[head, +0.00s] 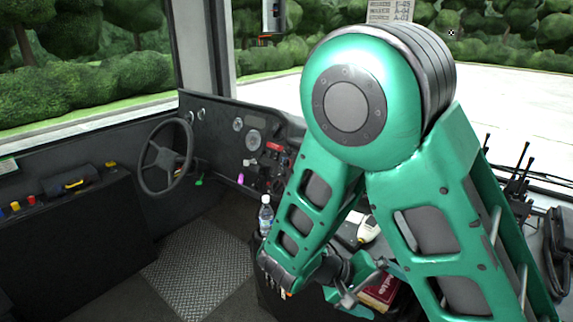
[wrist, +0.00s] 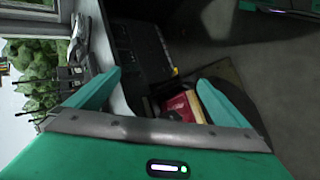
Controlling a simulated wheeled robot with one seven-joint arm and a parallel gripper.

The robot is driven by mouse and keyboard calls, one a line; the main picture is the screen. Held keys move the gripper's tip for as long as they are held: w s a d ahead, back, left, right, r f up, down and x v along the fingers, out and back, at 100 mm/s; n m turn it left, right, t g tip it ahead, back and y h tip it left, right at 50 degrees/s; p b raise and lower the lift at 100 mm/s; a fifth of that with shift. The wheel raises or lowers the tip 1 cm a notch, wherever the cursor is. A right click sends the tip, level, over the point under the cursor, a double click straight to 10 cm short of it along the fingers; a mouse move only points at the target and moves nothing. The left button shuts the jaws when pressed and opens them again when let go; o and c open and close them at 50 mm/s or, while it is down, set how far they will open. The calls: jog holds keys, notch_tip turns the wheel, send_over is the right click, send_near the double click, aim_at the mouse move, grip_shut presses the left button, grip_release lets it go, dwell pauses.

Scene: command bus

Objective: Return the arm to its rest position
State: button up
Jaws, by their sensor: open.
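My green arm fills the middle and right of the head view, bent at a large elbow joint. My gripper (wrist: 160,98) shows in the wrist view with its two teal fingers spread wide apart and nothing between them that I can see held. In the head view the gripper end (head: 350,285) is low, near the desk by a red book (head: 380,292), and partly hidden by my arm. The red book also shows beyond the fingers in the wrist view (wrist: 182,107); I cannot tell how far off it is.
A water bottle (head: 265,215) and a white and yellow object (head: 368,230) stand close to my forearm. The steering wheel (head: 165,157) and dashboard (head: 228,130) are at the left. Radios with antennas (head: 518,185) are at the right. The patterned floor (head: 200,268) is clear.

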jog(key=s+d+r+m+g+y, duration=0.4)
jog(key=d+r, duration=0.3)
jog(key=d, duration=0.5)
jog(key=s+d+r+m+t+y, duration=0.1)
jog(key=s+d+r+y, duration=0.1)
jog(key=s, duration=0.4)
jog(key=s+d+r+m+t+y, duration=0.2)
jog(key=s+d+r+y, duration=0.1)
jog(key=s+r, duration=0.3)
jog(key=shift+s+d+m+y, duration=0.3)
jog(key=shift+s+y, duration=0.25)
jog(key=shift+y, duration=0.15)
jog(key=shift+a, duration=0.1)
